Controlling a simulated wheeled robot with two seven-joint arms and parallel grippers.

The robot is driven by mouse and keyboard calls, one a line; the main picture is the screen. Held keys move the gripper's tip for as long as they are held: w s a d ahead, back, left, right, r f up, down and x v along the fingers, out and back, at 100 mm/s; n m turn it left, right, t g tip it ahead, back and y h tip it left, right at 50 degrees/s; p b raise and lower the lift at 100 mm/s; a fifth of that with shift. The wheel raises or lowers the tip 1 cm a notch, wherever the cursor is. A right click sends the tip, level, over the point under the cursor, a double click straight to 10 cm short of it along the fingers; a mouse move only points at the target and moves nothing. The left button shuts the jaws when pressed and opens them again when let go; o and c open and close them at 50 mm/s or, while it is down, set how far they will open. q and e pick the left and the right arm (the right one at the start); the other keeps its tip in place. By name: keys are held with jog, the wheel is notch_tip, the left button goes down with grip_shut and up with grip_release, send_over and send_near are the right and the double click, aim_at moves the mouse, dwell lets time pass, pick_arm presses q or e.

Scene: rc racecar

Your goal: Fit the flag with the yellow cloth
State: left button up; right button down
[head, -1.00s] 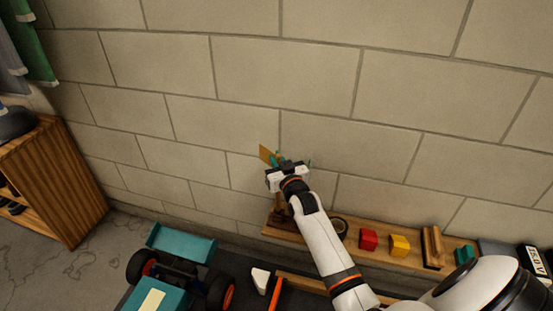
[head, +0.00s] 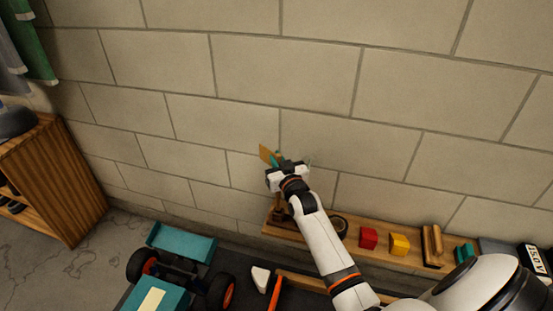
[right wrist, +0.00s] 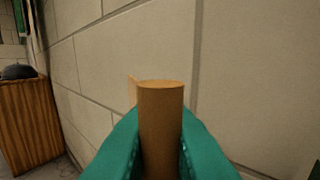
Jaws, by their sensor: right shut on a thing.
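My right gripper (head: 279,162) is raised in front of the wall, above the left end of the wooden shelf. In the right wrist view its teal fingers (right wrist: 160,150) are shut on a tan, round-ended post (right wrist: 161,115), which seems to be the flag's pole. A small ochre-yellow piece, the flag's cloth (head: 265,153), sticks out up and left of the gripper in the head view. A sliver of it shows behind the post in the wrist view. The teal racecar (head: 143,297) with its rear wing (head: 181,242) stands at the lower left, apart from the gripper. My left gripper is out of view.
The wooden shelf (head: 316,240) along the wall holds a dark ring (head: 339,226), a red block (head: 368,239), a yellow block (head: 399,244), a wooden holder (head: 432,246) and teal pieces (head: 464,253). A white piece (head: 260,280) lies right of the car. A wooden cabinet (head: 62,180) stands left.

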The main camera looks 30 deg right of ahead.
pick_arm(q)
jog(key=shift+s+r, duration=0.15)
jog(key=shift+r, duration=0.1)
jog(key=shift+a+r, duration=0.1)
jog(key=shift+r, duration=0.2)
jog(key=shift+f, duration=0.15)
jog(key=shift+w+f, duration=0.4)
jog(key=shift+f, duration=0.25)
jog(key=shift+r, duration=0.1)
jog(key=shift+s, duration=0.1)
